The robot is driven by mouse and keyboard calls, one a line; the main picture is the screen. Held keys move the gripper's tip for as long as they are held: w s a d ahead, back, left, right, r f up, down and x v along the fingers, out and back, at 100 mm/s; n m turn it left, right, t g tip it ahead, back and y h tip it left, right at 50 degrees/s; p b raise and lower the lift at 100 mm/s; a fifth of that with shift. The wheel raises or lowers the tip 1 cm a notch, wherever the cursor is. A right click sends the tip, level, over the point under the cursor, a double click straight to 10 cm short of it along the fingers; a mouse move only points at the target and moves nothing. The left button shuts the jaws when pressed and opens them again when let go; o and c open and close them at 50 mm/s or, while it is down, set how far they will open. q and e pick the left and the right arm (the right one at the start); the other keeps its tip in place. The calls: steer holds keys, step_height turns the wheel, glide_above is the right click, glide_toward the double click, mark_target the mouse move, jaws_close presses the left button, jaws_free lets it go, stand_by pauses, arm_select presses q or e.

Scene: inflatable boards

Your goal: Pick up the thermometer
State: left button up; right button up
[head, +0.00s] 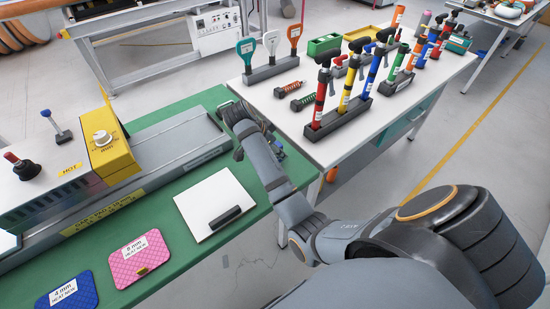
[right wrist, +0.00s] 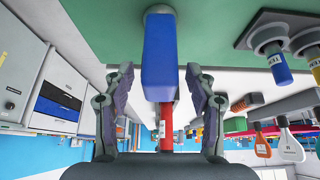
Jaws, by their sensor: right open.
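I cannot pick out a thermometer with certainty. In the right wrist view, a blue block (right wrist: 158,50) with a red rod (right wrist: 168,118) below it lies in line with the gap between my fingers; it may be the thermometer. My right gripper (right wrist: 160,78) is open, with a finger on each side of this gap, and neither finger visibly presses on the block or rod. In the head view, my right gripper (head: 236,118) is low at the green table's right edge, beside the white table, and my arm hides part of that spot. My left gripper is not in view.
The green table (head: 190,262) holds a heater with a yellow box (head: 112,150), a white board (head: 195,203) with a black bar, and pink (head: 140,258) and blue (head: 68,292) mats. The white table (head: 285,118) holds a paddle rack (head: 272,71) and a tool rack (head: 340,122).

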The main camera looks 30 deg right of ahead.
steer(key=shift+a, duration=0.1)
steer(key=shift+c, duration=0.4)
steer(key=shift+c, duration=1.4)
jaws_close()
